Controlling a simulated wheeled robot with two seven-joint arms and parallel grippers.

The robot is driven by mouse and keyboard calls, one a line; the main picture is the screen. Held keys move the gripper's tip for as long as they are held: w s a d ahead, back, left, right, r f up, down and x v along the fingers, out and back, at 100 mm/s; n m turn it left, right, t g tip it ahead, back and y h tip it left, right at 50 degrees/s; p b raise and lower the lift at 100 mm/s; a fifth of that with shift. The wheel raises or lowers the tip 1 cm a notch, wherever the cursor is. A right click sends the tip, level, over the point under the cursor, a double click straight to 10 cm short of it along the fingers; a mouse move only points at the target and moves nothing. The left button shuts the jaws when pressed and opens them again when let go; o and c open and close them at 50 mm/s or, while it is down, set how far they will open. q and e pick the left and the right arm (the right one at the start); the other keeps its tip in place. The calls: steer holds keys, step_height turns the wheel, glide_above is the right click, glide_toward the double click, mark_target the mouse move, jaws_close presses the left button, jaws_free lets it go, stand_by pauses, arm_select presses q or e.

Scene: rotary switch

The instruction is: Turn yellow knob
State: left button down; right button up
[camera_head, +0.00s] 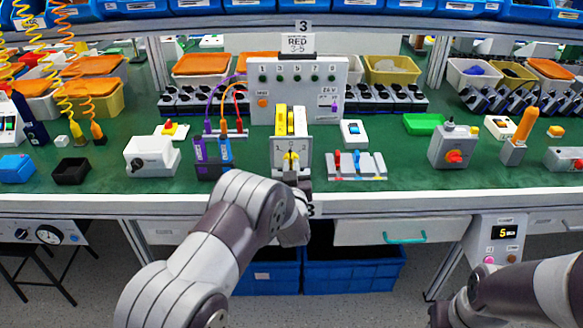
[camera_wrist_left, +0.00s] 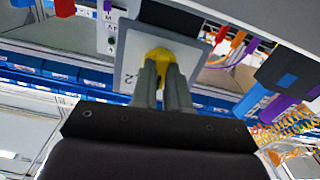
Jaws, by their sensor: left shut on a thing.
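The yellow knob (camera_head: 290,157) sits on the front of a light grey switch box (camera_head: 304,148) near the front edge of the green bench. In the left wrist view the yellow knob (camera_wrist_left: 158,56) shows between my fingers, in front of its pale face plate (camera_wrist_left: 128,72). My left gripper (camera_wrist_left: 162,75) is shut on the knob, with one finger on each side of it. In the head view my left arm reaches up from below, and its fingertips are small at the knob. My right arm is at the lower right, away from the bench; its fingertips do not show clearly.
Left of the switch box stand purple and blue blocks (camera_head: 212,151) with cables. To the right lies a grey base with red and blue levers (camera_head: 356,165). A grey box with a red knob (camera_head: 453,146) stands farther right. A panel (camera_head: 296,90) stands behind.

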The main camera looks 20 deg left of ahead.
arm_select(q)
steer(key=m+p, duration=0.1)
steer(key=m, duration=0.4)
steer(key=shift+m, duration=0.3)
steer(key=shift+a+m+p, duration=0.1)
steer(key=shift+m+p, duration=0.4)
steer(key=shift+m, duration=1.7)
steer(key=shift+f, duration=0.1)
steer(key=c, duration=1.1)
jaws_free()
steer(key=v, duration=1.2)
steer(key=shift+s+p, duration=0.35)
steer(key=shift+s, duration=0.05)
